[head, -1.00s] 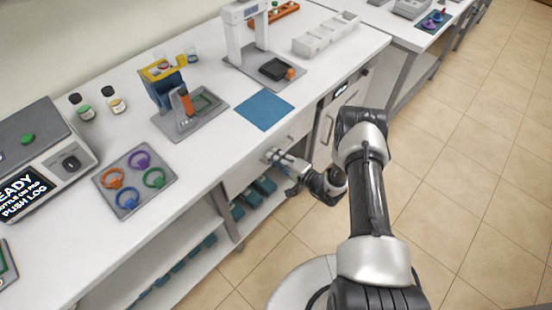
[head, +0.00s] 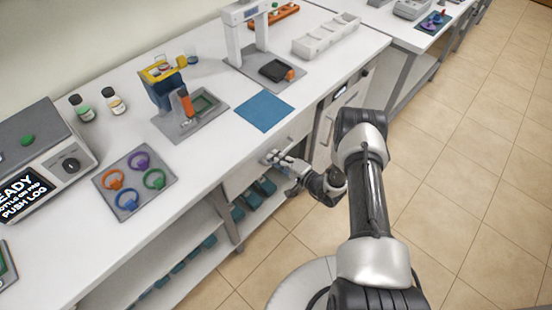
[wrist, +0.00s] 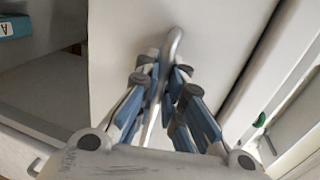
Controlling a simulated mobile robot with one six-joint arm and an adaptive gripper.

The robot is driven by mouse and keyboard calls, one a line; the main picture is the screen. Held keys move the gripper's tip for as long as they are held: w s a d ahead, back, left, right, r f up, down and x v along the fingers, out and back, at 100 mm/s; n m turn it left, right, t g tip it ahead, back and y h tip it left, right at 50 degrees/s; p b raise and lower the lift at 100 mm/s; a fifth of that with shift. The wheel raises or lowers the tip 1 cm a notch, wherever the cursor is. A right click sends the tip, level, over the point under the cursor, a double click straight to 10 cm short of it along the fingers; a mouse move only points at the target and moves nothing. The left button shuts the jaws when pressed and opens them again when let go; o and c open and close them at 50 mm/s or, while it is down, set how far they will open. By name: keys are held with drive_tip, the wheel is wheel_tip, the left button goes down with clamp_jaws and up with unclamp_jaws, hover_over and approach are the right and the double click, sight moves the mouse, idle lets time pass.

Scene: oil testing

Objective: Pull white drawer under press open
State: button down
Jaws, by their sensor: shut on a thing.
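The white drawer (head: 238,181) sits under the bench top, below the blue mat. Its plain white front (wrist: 120,50) fills the middle of the wrist view. A curved grey metal handle (wrist: 174,44) stands out from it. My gripper (head: 272,158) is at the drawer front in the head view. In the wrist view my gripper (wrist: 164,85) has its blue-padded fingers closed around the handle, hiding much of it. The drawer front looks about flush with the bench in the head view. The blue and yellow press (head: 168,88) with an orange handle stands on the bench above.
An open shelf with blue bins (head: 262,188) lies below the drawer. A cabinet door (head: 325,125) is to its right. The blue mat (head: 264,110) and a tray of coloured rings (head: 135,186) lie on the bench. The tiled floor (head: 470,160) at right is clear.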

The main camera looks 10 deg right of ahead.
drive_tip(key=f+v, duration=0.2)
drive_tip(key=v, duration=1.1)
drive_tip(key=s+f+v, duration=0.1)
drive_tip(key=f+v, duration=0.2)
drive_tip(key=v, duration=1.1)
drive_tip(key=shift+d+f+p, duration=0.2)
drive_tip(key=shift+d+p, duration=0.15)
drive_tip(key=shift+p, duration=0.05)
drive_tip(key=c, duration=2)
unclamp_jaws()
drive_tip(key=v, duration=1.2)
drive_tip(key=shift+f, duration=0.1)
